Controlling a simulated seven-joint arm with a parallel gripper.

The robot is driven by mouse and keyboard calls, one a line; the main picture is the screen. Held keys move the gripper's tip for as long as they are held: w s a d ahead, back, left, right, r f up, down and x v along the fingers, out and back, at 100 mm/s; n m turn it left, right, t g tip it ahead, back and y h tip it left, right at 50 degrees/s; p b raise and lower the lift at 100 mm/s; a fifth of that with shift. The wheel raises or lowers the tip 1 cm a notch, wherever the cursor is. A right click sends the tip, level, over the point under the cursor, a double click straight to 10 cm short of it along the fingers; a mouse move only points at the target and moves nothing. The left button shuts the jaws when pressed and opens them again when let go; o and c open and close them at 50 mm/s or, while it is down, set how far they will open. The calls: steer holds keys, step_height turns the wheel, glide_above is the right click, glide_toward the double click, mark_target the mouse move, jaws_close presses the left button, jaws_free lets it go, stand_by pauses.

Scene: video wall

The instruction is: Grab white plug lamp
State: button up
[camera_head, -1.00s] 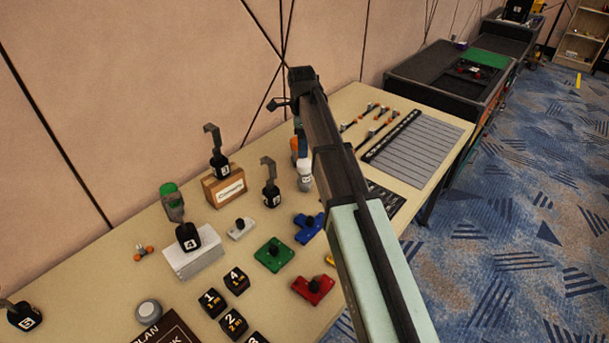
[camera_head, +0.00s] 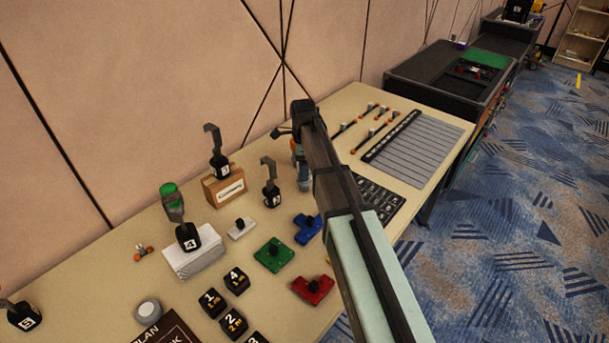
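No object clearly reads as a white plug lamp, and I cannot tell which one it is. A small round grey-white thing (camera_head: 148,312) lies at the table's near left, and a small white block with a black knob (camera_head: 240,229) lies near the middle. My gripper (camera_head: 282,132) is at the far end of my arm, over the table's back edge, apart from both. One dark finger shows in side view; its opening and anything between the fingers are hidden. An orange and blue bottle-like thing (camera_head: 304,182) stands just below it, partly covered by my arm.
On the table (camera_head: 110,292) stand hooked black stands, a wooden box (camera_head: 222,190), and a white box (camera_head: 191,254) with a green-topped bottle (camera_head: 172,203). Green (camera_head: 273,254), blue (camera_head: 307,228) and red (camera_head: 313,289) knobbed blocks lie nearer. A grey ribbed panel (camera_head: 420,150) lies right. The wall is behind.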

steer(key=shift+d+f, duration=0.2)
steer(key=shift+f, duration=1.75)
steer(key=shift+c, duration=0.3)
steer(key=c, duration=1.1)
